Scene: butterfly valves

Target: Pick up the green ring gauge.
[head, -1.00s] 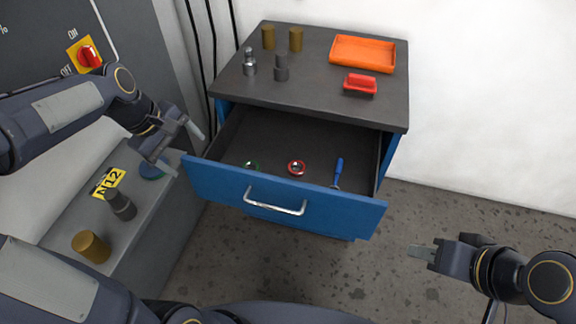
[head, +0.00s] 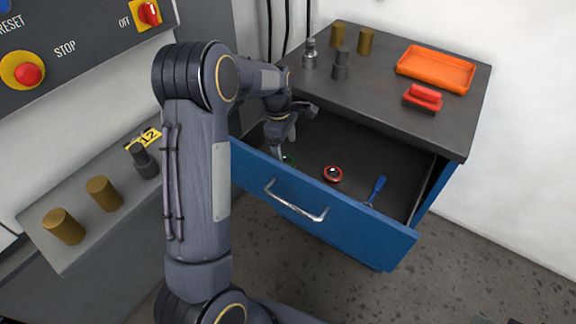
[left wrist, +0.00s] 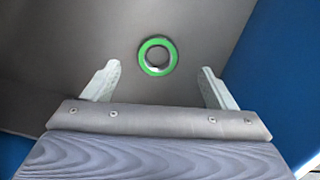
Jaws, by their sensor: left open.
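The green ring gauge (left wrist: 146,66) lies flat on the drawer floor in the left wrist view, ahead of and between my open fingers. In the head view only a bit of the green ring gauge (head: 289,160) shows behind the drawer front, near the gripper. My left gripper (head: 280,152) reaches down into the open drawer at its left part. It is open and empty; both fingertips of the left gripper (left wrist: 160,78) show apart, not touching the ring. My right gripper is out of view.
The open blue drawer (head: 360,222) also holds a red ring gauge (head: 333,174) and a blue-handled tool (head: 377,188). On the cabinet top stand an orange tray (head: 436,69), a red-handled block (head: 423,97) and several cylinders. A grey ledge (head: 75,195) with brown cylinders is at left.

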